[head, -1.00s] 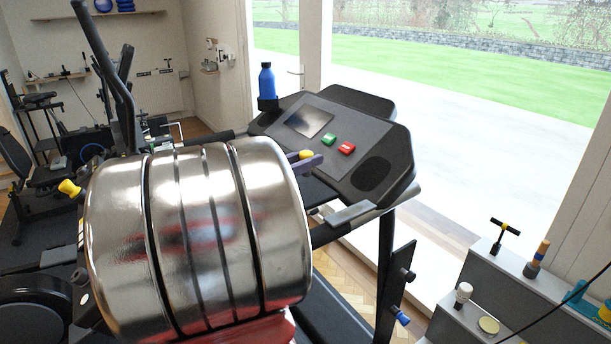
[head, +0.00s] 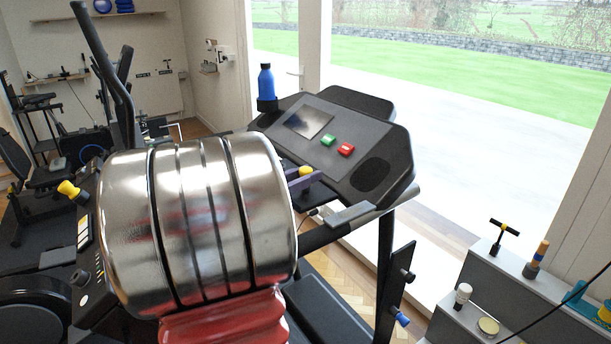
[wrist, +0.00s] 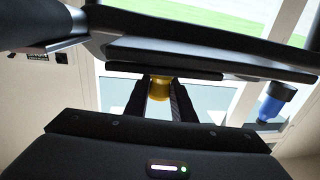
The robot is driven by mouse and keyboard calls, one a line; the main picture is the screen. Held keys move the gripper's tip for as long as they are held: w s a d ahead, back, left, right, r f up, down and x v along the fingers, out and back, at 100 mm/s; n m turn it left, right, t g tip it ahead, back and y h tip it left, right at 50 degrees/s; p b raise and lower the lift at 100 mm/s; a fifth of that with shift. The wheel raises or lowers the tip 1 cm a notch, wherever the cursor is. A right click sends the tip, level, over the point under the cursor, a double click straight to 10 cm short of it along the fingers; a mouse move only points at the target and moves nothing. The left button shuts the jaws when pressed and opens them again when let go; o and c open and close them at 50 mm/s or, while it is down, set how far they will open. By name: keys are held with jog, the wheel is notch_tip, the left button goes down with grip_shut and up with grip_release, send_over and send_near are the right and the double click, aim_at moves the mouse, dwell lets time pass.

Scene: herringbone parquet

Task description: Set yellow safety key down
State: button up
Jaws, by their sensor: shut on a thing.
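The yellow safety key (wrist: 158,88) sits between the two dark fingers of my gripper (wrist: 158,104) in the wrist view. My gripper is shut on it. In the head view the yellow key (head: 306,171) shows just past the large metal part of my arm, beside a purple-grey finger of my gripper (head: 304,183). It is in front of the treadmill console (head: 345,125), left of and below the green button (head: 328,140) and red button (head: 346,149). Most of the gripper is hidden behind my arm. I cannot tell whether the key touches anything besides the fingers.
A blue bottle (head: 265,82) stands in a holder at the console's left; it also shows in the wrist view (wrist: 276,100). A treadmill handrail (head: 350,216) lies right of my gripper. Grey steps (head: 505,290) with small items stand at the lower right.

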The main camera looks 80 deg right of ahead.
jog(key=shift+f, duration=0.1)
jog(key=o, duration=1)
jog(key=shift+w+a, duration=0.3)
jog(key=shift+a, duration=0.05)
jog(key=v, duration=1.1)
jog(key=shift+a, duration=0.1)
